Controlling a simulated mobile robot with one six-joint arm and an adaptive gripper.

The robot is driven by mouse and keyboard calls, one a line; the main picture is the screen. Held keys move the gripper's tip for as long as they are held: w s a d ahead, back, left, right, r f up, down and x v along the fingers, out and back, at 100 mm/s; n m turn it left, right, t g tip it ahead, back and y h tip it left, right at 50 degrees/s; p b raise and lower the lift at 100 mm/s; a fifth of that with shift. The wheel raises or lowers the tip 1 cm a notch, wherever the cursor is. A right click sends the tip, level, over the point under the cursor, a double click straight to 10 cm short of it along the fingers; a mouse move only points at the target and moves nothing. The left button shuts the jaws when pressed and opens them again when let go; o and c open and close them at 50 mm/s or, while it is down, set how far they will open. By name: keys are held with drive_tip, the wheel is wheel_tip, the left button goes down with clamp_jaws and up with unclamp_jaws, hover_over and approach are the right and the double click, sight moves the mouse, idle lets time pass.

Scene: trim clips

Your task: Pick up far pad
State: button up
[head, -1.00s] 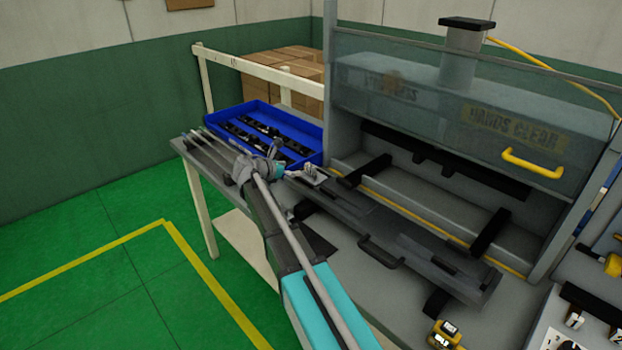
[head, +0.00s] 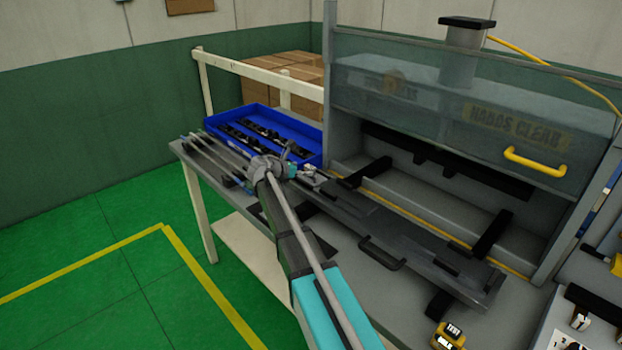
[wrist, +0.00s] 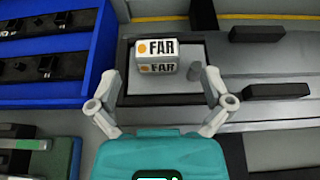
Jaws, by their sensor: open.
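The far pad (wrist: 157,55) is a small white block with an orange dot and the word FAR on its top and front faces. In the wrist view it sits on a grey plate with a dark border (wrist: 135,90), at the end of the long grey fixture. My gripper (wrist: 160,82) is open, its two fingers spread to the left and right, with the pad ahead of and between the fingertips, not held. In the head view my gripper (head: 306,172) is over the left end of the fixture, and the pad is too small to make out clearly there.
A blue tray (head: 228,122) with black clips stands left of the fixture. The press housing with a clear guard and yellow handle (head: 535,163) rises behind. A black handle (head: 382,254) sticks out at the fixture's front. Rods lie at the bench's left end.

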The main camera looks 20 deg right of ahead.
sight(310, 167)
drive_tip(key=shift+b+x, duration=0.6)
drive_tip(key=shift+x, duration=1.5)
drive_tip(key=shift+w+r, duration=0.1)
drive_tip(key=shift+w, duration=0.05)
drive_tip(key=c, duration=1.2)
drive_tip(key=shift+r, duration=0.15)
drive_tip(key=shift+r+p, duration=0.9)
drive_tip(key=shift+p, duration=0.15)
drive_tip(key=s+r+p, duration=0.3)
drive_tip(key=s, duration=0.1)
drive_tip(key=s+a+r+p, duration=0.1)
drive_tip(key=s+r+p, duration=0.3)
drive_tip(key=s, duration=0.1)
drive_tip(key=s+a+r+p, duration=0.1)
drive_tip(key=s+r+p, duration=0.3)
drive_tip(key=s, duration=0.1)
